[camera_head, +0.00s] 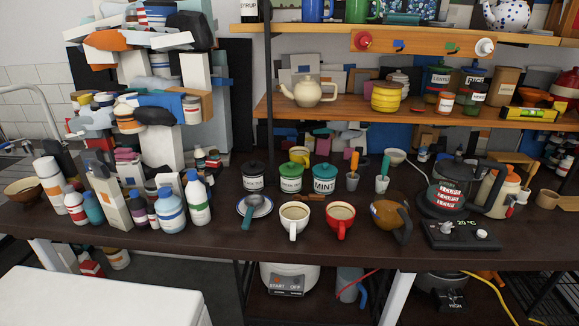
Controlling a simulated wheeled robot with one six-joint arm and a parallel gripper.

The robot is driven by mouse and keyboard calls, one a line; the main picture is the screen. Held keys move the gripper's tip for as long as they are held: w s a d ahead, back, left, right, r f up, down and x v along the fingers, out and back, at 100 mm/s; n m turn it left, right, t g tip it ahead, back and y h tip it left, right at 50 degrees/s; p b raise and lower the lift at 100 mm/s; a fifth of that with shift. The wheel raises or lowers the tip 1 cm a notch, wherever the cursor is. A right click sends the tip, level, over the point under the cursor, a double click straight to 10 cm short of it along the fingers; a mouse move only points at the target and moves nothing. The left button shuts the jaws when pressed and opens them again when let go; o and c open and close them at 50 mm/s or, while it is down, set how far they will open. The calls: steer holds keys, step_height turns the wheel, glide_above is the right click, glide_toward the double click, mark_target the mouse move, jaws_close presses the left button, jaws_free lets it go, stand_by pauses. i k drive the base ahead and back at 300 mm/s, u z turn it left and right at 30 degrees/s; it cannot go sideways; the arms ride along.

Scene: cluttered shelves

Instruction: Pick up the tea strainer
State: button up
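What looks like the tea strainer (247,217) lies on a small saucer (267,210) near the front of the dark counter, left of centre. It has a teal handle pointing toward the front and a round grey bowl. The saucer is pale with a blue rim. My gripper is not in this view, so its state and its distance from the strainer do not show.
A white mug (294,219) and a red mug (340,217) stand right of the saucer. Lidded jars (253,178) stand behind it. Several bottles (197,199) crowd its left. A shelf (340,107) overhangs the back. Bare counter (225,225) shows beside the saucer.

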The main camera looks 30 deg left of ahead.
mark_target(255, 201)
steer(key=u, duration=0.75)
steer(key=i, duration=1.2)
steer(key=u, duration=0.5)
